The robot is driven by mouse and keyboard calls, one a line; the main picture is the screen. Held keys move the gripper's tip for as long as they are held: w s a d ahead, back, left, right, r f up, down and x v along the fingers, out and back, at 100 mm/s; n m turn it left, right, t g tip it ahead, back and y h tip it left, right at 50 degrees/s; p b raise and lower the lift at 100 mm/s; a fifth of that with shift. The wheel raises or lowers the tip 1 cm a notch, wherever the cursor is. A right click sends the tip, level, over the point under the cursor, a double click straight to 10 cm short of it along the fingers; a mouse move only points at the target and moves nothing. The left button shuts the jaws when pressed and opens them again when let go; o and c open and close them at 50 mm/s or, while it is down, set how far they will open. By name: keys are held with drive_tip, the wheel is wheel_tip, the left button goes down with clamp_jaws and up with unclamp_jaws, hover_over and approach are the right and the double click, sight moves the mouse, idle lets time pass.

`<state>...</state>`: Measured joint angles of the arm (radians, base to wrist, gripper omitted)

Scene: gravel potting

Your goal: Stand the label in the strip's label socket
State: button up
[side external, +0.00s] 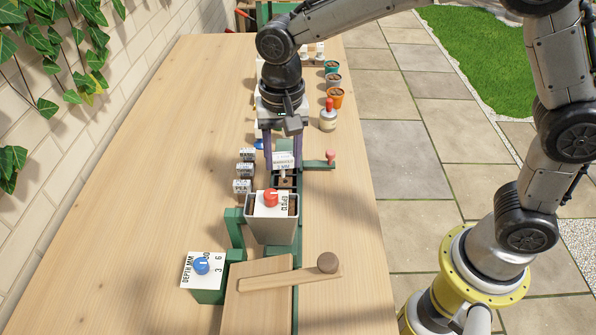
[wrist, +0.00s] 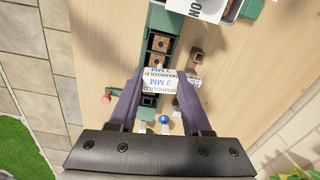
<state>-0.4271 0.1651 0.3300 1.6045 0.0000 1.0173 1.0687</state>
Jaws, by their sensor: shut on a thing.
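My gripper (wrist: 158,88) is shut on a white label (wrist: 158,80) marked "MARIGOLD" and "3 MM". In the side external view the label (side external: 283,159) hangs between the fingers over the green strip (side external: 285,201). In the wrist view the strip (wrist: 150,52) runs under the label, with square soil-filled cells above it in the picture. The label covers part of the strip, so the socket is not clearly visible. I cannot tell whether the label's lower end touches the strip.
Small white-faced blocks (side external: 243,170) line the strip's left side. A pink-knobbed lever (side external: 331,156), a bottle (side external: 327,121) and pots (side external: 335,97) are to the right.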

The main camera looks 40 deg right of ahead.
drive_tip(key=w+d+f+m, duration=0.1)
drive_tip(key=w+d+f, duration=0.6)
drive_tip(key=w+d, duration=0.2)
drive_tip(key=shift+w+d+f+m, duration=0.3)
drive_tip(key=shift+w+d+f, duration=0.05)
drive_tip(key=shift+w, duration=0.1)
drive_tip(key=shift+f, duration=0.25)
idle(1.3)
drive_tip(key=shift+f, duration=0.35)
drive_tip(key=shift+f, duration=0.65)
drive_tip(key=shift+f, duration=0.35)
drive_tip(key=shift+f, duration=0.15)
idle(0.7)
